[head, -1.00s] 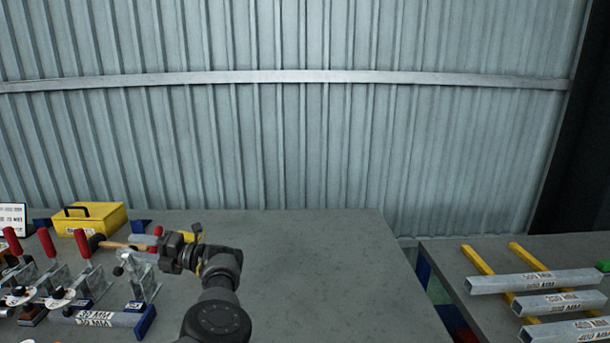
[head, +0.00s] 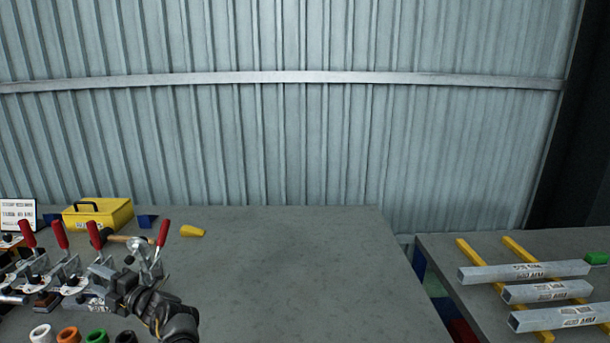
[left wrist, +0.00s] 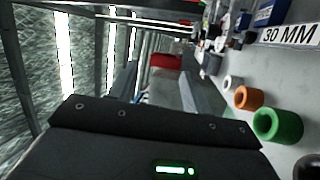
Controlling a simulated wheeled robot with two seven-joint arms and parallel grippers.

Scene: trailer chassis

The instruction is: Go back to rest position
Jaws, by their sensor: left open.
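My left gripper (head: 104,284) is low at the left of the head view, over the front of the workbench (head: 290,270). It is open, and I see nothing held in it. It is beside the toggle clamps with red handles, in front of the nearest clamp (head: 148,262), and partly covers the fixture there. I cannot tell whether it touches anything. The left wrist view shows the dark gripper body (left wrist: 140,145) across the bottom. My right gripper is not in view.
Coloured rings, among them an orange one (head: 68,336) and a green one (head: 97,337), stand near the gripper. A yellow toolbox (head: 98,214) stands behind. Labelled steel tubes (head: 525,270) lie on the right table. The bench's middle is clear.

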